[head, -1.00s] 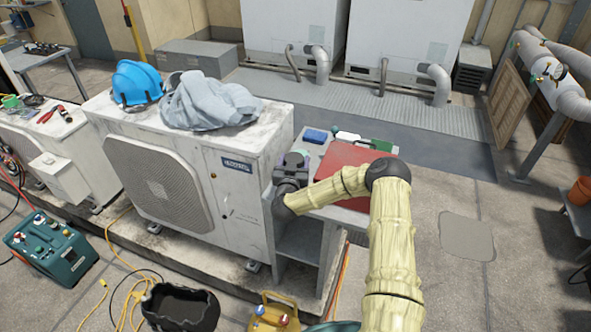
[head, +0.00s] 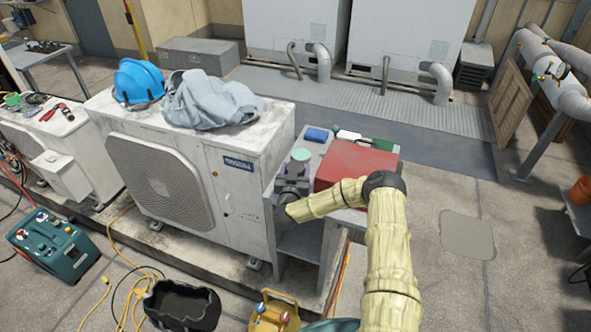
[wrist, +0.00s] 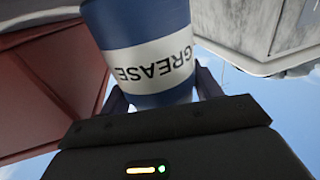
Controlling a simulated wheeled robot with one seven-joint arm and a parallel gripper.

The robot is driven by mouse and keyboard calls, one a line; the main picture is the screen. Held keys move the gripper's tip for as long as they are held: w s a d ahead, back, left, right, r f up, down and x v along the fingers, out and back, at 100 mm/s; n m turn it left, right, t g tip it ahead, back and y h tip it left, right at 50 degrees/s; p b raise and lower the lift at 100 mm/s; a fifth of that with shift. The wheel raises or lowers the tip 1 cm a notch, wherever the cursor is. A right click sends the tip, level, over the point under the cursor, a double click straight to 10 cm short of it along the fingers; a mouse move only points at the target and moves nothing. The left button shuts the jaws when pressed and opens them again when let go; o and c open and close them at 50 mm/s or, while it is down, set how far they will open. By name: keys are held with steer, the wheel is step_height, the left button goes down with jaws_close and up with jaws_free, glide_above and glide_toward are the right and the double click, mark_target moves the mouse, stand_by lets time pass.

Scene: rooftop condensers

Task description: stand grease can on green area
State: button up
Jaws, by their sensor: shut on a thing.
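The grease can (wrist: 150,45) is blue with a white band lettered GREASE, which reads upside down in the wrist view. My gripper (head: 294,172) is shut on it, with a finger on either side in the wrist view (wrist: 160,100). In the head view my gripper is over the left end of the grey table beside the condenser. A round pale green top (head: 301,155) shows just beyond it; I cannot tell for sure if this is the can's lid. I cannot clearly make out the green area, and the can's base is out of view.
A red box (head: 352,163) stands right of my gripper. It also shows in the wrist view (wrist: 50,85). The white condenser (head: 232,190), bearing a blue helmet (head: 137,82), is close on the left.

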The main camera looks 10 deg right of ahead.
steer(key=o, duration=1.2)
steer(key=shift+s+a+r, duration=0.1)
steer(key=b+v, duration=0.2)
steer(key=v, duration=0.9)
steer(key=shift+s, duration=0.4)
steer(key=shift+a, duration=0.1)
